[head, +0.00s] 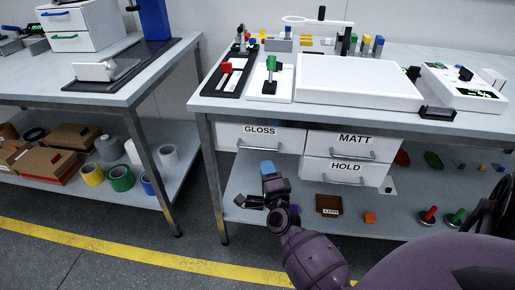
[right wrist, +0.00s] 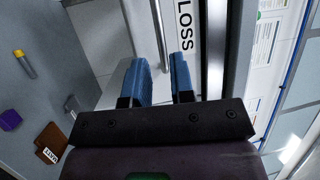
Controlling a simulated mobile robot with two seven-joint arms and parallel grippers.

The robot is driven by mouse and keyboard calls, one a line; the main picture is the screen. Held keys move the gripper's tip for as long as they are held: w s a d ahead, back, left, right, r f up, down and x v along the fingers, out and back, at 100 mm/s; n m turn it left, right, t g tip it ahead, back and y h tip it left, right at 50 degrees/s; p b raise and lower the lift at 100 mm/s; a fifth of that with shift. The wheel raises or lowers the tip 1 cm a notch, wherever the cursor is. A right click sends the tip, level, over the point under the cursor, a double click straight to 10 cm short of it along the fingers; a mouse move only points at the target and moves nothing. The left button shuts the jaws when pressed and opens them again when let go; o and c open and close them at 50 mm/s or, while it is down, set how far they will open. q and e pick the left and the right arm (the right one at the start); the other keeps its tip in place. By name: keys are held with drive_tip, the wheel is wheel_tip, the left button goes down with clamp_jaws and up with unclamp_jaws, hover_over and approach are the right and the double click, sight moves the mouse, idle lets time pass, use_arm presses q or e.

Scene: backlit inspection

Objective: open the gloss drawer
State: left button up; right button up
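The gloss drawer (head: 228,132) is a white front labelled GLOSS under the left end of the right-hand bench, with a metal bar handle (head: 262,148). It looks shut. My right gripper (head: 268,167) is just below and in front of this handle in the head view. In the right wrist view, its blue fingers (right wrist: 160,65) are apart with nothing held. The handle (right wrist: 160,28) shows ahead, lined up with the gap between the fingertips. I cannot tell whether the fingers touch it. The GLOSS label (right wrist: 188,28) is partly hidden there. My left gripper is not in view.
The MATT drawer (head: 318,141) and HOLD drawer (head: 318,168) sit to the right. A lower shelf (head: 290,215) holds a brown box (head: 328,204) and small parts. A white panel (head: 355,82) lies on the bench top (head: 215,108). Floor is free between the benches.

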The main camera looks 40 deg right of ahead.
sight(260, 148)
drive_tip(key=b+x, duration=0.1)
drive_tip(key=x, duration=0.7)
drive_tip(key=shift+w+d, duration=0.1)
drive_tip(key=shift+w, duration=0.25)
drive_tip(key=shift+c, duration=0.3)
clamp_jaws()
